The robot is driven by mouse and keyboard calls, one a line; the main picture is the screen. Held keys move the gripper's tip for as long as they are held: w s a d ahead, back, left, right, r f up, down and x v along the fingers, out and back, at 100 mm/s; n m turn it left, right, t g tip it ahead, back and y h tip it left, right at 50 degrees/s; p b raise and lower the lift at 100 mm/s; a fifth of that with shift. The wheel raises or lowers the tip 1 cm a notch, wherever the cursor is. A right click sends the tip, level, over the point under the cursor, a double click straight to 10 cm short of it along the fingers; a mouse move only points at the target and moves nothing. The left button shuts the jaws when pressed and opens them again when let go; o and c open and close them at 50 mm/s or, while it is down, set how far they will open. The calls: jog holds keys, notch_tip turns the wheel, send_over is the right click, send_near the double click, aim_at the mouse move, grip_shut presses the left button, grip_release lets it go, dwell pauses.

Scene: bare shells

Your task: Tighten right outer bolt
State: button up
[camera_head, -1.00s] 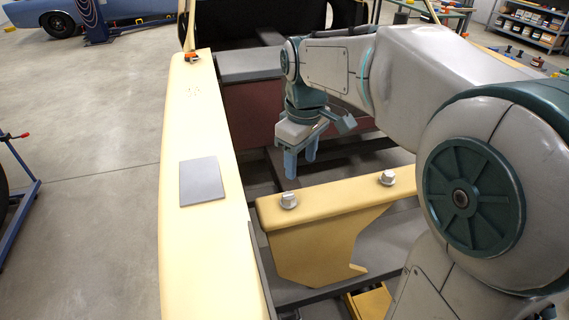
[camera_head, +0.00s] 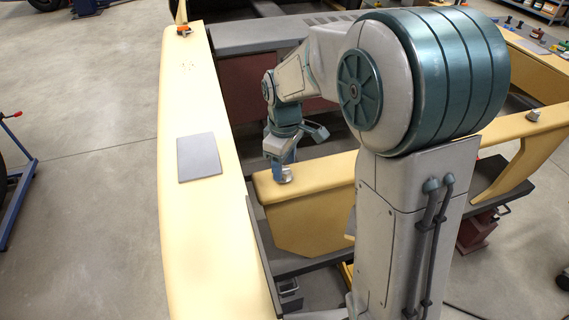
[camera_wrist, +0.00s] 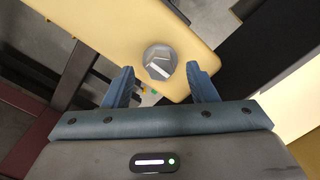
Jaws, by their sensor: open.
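A silver hex bolt (camera_head: 283,175) stands upright at the left end of the yellow crossbeam (camera_head: 320,174). My gripper (camera_head: 282,160) points down right at this bolt. In the wrist view the bolt head (camera_wrist: 160,61) lies just past the tips of my gripper (camera_wrist: 161,80), centred between its two blue fingers. The fingers are open, and I see no contact with the bolt. Another bolt (camera_head: 533,115) stands on the beam's far right part. The beam's middle is hidden behind my arm.
A long yellow side rail (camera_head: 190,240) with a grey plate (camera_head: 199,158) on it runs along the left. An orange-tipped part (camera_head: 184,30) sits at its far end. Dark frame members lie below the crossbeam.

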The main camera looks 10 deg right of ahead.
jog(key=shift+f, duration=0.65)
jog(key=c, duration=1)
